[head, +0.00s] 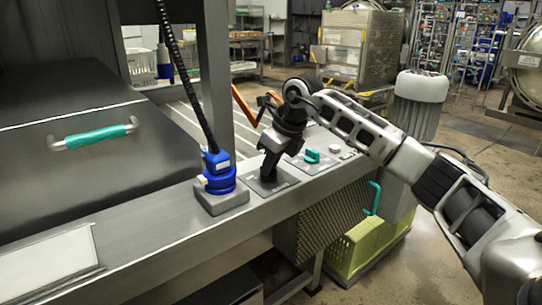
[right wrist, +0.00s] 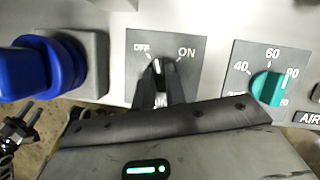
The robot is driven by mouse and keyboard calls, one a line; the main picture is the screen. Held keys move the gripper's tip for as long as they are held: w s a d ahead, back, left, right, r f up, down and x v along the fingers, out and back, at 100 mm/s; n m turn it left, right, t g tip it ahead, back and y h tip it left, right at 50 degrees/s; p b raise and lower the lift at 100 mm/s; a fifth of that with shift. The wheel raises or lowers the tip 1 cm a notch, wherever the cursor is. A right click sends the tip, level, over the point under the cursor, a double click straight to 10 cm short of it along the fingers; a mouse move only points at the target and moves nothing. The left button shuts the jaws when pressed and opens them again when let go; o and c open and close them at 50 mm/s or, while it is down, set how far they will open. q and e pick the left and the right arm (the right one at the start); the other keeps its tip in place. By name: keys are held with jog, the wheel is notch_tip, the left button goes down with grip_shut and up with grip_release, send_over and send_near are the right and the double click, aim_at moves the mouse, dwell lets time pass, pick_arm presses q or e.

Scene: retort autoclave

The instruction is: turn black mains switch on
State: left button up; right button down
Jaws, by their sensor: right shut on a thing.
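The black mains switch (right wrist: 158,67) sits on a dark square plate (right wrist: 190,82) marked OFF at left and ON at right in the right wrist view. My right gripper (right wrist: 160,92) is shut on the switch, and its fingers hide most of the knob. The visible tip of the switch points up, between the two words. In the head view my right gripper (head: 268,175) reaches down from above onto the switch's plate (head: 287,184) on the grey ledge. My left gripper is not in view.
A blue plug in a socket (head: 218,175) stands left of the switch; its dark cable runs upward. A teal dial (head: 312,156) on a temperature scale is to the right. A lid with a teal handle (head: 93,137) is at left. A green crate (head: 355,250) stands below the ledge.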

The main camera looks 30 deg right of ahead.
jog(key=m, duration=0.1)
jog(key=m+h+p, duration=0.1)
jog(key=m, duration=0.1)
jog(key=shift+a+r+m, duration=0.15)
jog(key=shift+m, duration=0.15)
jog(key=shift+m+h+p, duration=0.4)
jog(key=shift+m, duration=0.5)
jog(key=m+h, duration=0.1)
jog(key=m, duration=0.1)
jog(key=shift+a+m+p, duration=0.1)
jog(key=shift+m+p, duration=0.3)
jog(key=m+h, duration=0.1)
jog(key=m, duration=0.1)
jog(key=shift+m+h, duration=0.3)
jog(key=shift+m, duration=0.1)
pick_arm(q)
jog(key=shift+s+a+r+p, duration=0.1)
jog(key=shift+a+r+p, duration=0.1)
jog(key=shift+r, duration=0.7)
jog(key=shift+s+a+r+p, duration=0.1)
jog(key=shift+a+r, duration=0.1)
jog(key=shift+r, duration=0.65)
pick_arm(e)
jog(key=shift+w+m+g, duration=0.1)
jog(key=shift+m+g, duration=0.2)
jog(key=shift+m, duration=0.4)
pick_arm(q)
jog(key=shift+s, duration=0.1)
